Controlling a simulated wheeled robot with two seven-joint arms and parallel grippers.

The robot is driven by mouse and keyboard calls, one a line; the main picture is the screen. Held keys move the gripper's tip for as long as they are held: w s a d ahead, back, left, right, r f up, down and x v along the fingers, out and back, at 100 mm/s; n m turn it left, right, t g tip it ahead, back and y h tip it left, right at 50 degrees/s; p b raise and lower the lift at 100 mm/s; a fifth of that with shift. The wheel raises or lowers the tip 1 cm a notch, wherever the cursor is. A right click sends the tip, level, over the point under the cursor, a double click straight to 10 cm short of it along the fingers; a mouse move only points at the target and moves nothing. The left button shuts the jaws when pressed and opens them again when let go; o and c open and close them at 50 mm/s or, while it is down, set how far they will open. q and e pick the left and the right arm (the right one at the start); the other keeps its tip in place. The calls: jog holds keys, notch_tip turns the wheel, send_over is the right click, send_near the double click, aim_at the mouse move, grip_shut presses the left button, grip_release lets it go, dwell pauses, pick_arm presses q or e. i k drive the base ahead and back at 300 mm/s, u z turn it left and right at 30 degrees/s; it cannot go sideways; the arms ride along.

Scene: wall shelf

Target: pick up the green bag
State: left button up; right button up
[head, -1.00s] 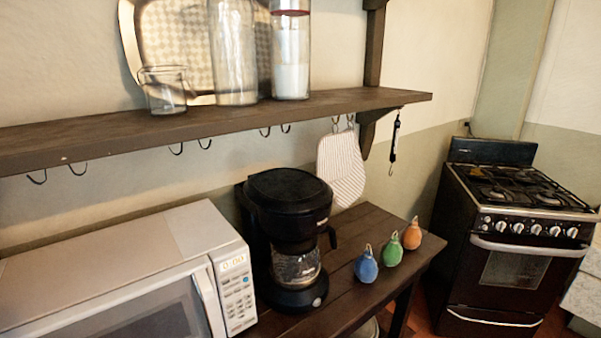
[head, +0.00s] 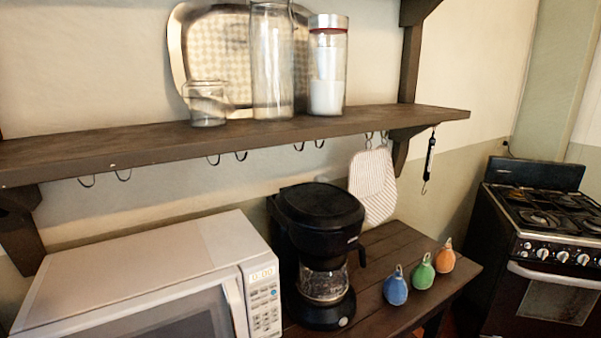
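The green bag (head: 423,274) is a small rounded pouch with a loop on top. It stands upright on the dark wooden table (head: 385,240), between a blue bag (head: 396,289) on its left and an orange bag (head: 442,259) on its right. The three stand close together in a slanting row near the table's right end. Neither of my grippers shows in the head view.
A black coffee maker (head: 318,250) and a white microwave (head: 150,285) stand left of the bags. Above runs a wooden shelf (head: 230,138) with hooks, glass jars and a tray. A striped mitt (head: 372,185) hangs behind. A stove (head: 540,250) stands at the right.

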aim_at(422, 275)
jog(key=z, duration=2)
jog(key=i, duration=0.4)
jog(key=u, duration=1.15)
